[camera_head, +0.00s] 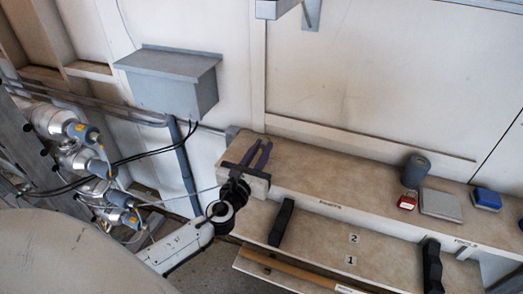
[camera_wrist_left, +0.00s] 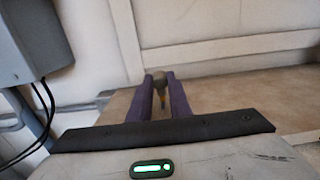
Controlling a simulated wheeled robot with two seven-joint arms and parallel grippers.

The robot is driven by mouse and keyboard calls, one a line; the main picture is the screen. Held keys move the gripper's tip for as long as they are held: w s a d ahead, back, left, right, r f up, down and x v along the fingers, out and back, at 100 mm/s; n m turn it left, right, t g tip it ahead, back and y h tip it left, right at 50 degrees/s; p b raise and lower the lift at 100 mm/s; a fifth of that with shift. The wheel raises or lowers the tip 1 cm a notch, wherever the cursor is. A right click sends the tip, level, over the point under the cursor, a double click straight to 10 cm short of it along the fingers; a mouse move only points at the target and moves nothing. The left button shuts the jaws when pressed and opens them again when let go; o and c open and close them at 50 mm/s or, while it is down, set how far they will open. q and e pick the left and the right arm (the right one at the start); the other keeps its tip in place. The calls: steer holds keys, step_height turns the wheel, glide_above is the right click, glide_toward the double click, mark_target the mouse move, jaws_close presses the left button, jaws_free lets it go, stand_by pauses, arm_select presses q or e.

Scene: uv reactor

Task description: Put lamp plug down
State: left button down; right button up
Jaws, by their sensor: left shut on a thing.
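My left gripper (camera_head: 257,155) reaches over the left end of the upper bench shelf in the head view. Its two purple fingers also show in the left wrist view (camera_wrist_left: 160,97). They are shut on a small lamp plug (camera_wrist_left: 160,82) with a grey rounded top and a yellowish lower part. The plug is hardly visible in the head view, and I cannot tell whether it touches the shelf top. My right gripper is not in view.
The upper shelf (camera_head: 330,170) is bare in its middle. A grey wall box (camera_head: 172,82) and pipework (camera_head: 90,160) are on the left.

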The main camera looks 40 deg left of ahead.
arm_select(q)
steer(key=shift+f+b, duration=0.6)
steer(key=c, duration=1.6)
jaws_free()
steer(key=shift+c, duration=0.2)
steer(key=shift+r, duration=0.1)
